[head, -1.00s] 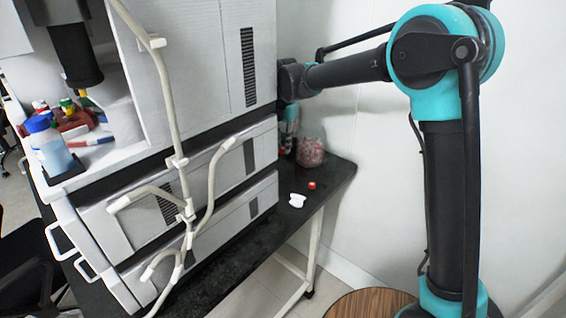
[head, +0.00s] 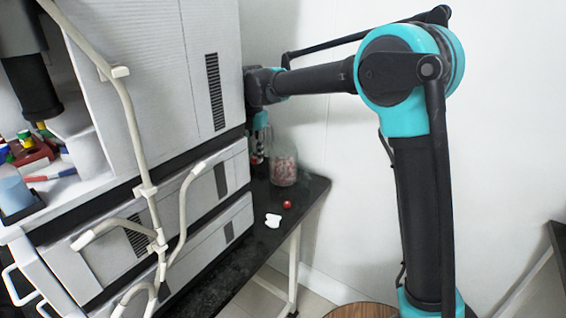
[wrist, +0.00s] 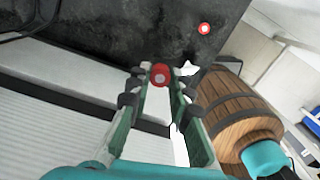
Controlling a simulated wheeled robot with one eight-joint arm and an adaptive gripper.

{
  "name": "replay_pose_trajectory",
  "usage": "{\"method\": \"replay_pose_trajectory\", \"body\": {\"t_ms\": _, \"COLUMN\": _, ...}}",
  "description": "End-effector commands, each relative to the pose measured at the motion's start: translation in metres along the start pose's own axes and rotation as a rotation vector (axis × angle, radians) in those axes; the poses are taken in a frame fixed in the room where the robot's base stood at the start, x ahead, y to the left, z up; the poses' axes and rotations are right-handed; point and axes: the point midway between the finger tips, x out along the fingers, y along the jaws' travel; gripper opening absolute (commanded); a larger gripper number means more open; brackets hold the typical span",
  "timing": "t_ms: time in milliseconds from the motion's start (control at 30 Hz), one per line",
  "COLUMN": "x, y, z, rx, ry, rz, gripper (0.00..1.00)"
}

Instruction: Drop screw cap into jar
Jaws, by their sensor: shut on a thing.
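A red screw cap with a pale centre (wrist: 160,74) is between my fingertips in the wrist view. My gripper (wrist: 160,82) is shut on it, with the dark table below. In the head view my gripper (head: 259,150) is small, close to the stacked white units, and the cap in it cannot be made out. The clear jar (head: 284,166), with red and whitish contents, stands on the black table just right of my gripper. I cannot tell whether my gripper is over or beside its mouth. The jar is not clearly seen in the wrist view.
Another red cap (head: 287,204) lies on the black table (head: 262,250); it also shows in the wrist view (wrist: 204,29). A white piece (head: 273,220) lies beside it. Stacked white units (head: 190,215) with pale tubing stand close on the left. A white wall is behind.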

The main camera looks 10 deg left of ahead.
Motion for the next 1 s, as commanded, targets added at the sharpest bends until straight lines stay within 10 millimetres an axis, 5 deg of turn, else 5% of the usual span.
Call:
{"method": "replay_pose_trajectory", "body": {"t_ms": 200, "x": 0.000, "y": 0.000, "z": 0.002, "rx": 0.000, "ry": 0.000, "rz": 0.000, "gripper": 0.12}}
{"method": "replay_pose_trajectory", "body": {"t_ms": 333, "x": -0.004, "y": 0.002, "z": 0.021, "rx": 0.003, "ry": 0.000, "rz": 0.000, "gripper": 0.12}}
{"method": "replay_pose_trajectory", "body": {"t_ms": 733, "x": -0.033, "y": -0.012, "z": 0.165, "rx": 0.006, "ry": 0.000, "rz": 0.000, "gripper": 0.12}}
{"method": "replay_pose_trajectory", "body": {"t_ms": 1000, "x": -0.040, "y": -0.027, "z": 0.212, "rx": 0.001, "ry": 0.000, "rz": 0.000, "gripper": 0.12}}
